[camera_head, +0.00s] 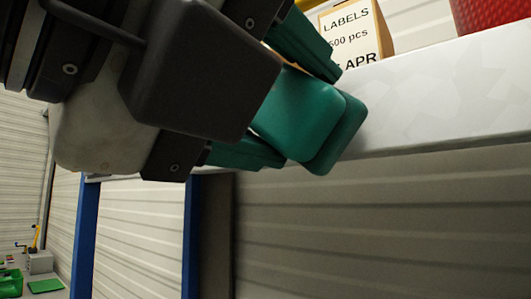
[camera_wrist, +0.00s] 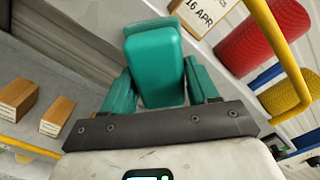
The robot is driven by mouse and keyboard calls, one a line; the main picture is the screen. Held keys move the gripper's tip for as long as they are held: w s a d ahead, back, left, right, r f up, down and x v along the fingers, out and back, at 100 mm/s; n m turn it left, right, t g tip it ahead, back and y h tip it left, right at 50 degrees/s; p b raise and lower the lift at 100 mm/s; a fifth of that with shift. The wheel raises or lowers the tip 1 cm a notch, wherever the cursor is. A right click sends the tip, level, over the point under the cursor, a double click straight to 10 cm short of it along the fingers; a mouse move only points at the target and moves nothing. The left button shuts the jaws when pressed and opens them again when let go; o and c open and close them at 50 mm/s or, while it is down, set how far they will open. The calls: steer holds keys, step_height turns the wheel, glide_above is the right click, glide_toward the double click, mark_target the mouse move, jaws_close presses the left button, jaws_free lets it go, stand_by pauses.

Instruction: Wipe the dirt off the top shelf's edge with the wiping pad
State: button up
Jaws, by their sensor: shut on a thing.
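My gripper (camera_head: 307,118) is shut on the green wiping pad (camera_head: 298,108), one green finger on each side of it. The pad also shows between the fingers in the wrist view (camera_wrist: 155,62). The top shelf's edge (camera_head: 450,95) is a long pale grey face running right in the head view. Faint, irregular lighter patches show along it; I cannot tell whether they are dirt. The pad overlaps the left part of this edge in the head view; I cannot tell whether they touch. My gripper and arm hide the edge further left.
A labels box (camera_head: 352,32) and a red ribbed item (camera_head: 490,14) stand on the shelf above the edge. The wrist view shows yellow bars (camera_wrist: 278,38), a yellow spool (camera_wrist: 287,95) and wooden blocks (camera_wrist: 57,117). A blue post (camera_head: 85,235) stands below left.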

mark_target(356, 99)
steer(key=shift+x, duration=0.8)
steer(key=shift+s, duration=0.1)
steer(key=shift+s+d+b, duration=0.7)
steer(key=shift+s+d, duration=0.55)
steer(key=shift+d, duration=0.35)
steer(key=shift+w+a+p, duration=0.4)
steer(key=shift+w+a, duration=1.05)
steer(key=shift+a, duration=0.05)
steer(key=shift+v, duration=3)
